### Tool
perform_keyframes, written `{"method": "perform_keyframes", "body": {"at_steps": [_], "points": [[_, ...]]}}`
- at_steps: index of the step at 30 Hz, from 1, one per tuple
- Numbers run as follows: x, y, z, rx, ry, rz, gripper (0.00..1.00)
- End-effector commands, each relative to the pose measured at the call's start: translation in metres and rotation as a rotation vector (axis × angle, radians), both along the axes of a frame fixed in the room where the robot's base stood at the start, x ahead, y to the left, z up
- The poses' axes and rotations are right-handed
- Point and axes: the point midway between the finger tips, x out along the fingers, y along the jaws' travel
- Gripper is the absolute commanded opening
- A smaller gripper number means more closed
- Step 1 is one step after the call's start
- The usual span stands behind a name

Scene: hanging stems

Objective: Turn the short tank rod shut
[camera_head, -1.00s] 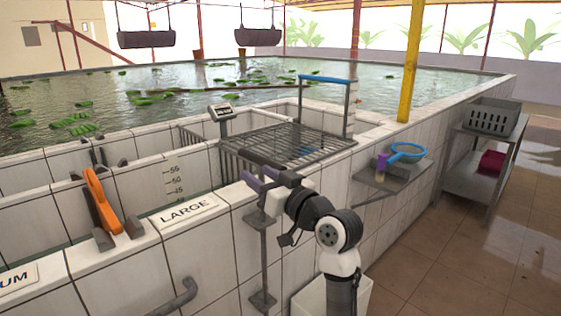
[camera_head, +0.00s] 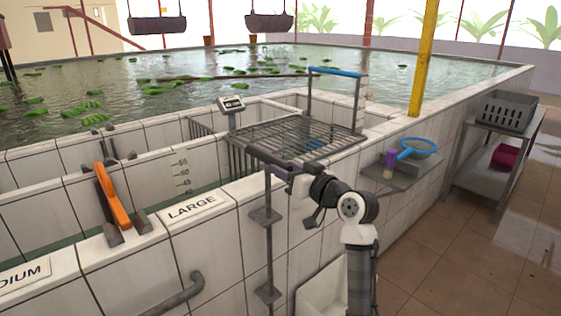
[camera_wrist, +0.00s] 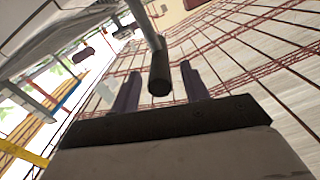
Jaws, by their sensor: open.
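A thin upright rod (camera_head: 268,240) stands against the outer tiled wall, held by two brackets, with a dark crank handle (camera_head: 262,154) at its top. Whether this is the short rod I cannot tell from its length alone. My gripper (camera_head: 291,170) is at the handle, with one purple finger showing below it; the other is mostly hidden. In the wrist view the handle's dark grip (camera_wrist: 159,72) comes between the two purple fingers of my open gripper (camera_wrist: 160,82), with gaps on both sides. The fingers are not closed on it.
An orange lever (camera_head: 113,196) stands on the wall top left of the LARGE sign (camera_head: 192,207). A metal rack (camera_head: 285,132) lies over the tank behind the handle. A small shelf (camera_head: 405,172) with a blue net (camera_head: 417,147) juts out at right.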

Motion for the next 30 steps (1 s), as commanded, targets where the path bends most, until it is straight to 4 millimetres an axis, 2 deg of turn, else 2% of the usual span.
{"method": "perform_keyframes", "body": {"at_steps": [6,16,26,27,30], "points": [[0.018,0.013,0.000,0.000,0.001,0.001,0.45],[0.021,0.015,-0.001,0.000,0.000,0.000,0.45],[0.021,0.015,0.000,0.000,0.000,0.000,0.03],[0.021,0.015,0.000,0.000,0.000,0.000,0.00],[0.021,0.015,0.000,0.000,0.000,0.000,0.00]]}}
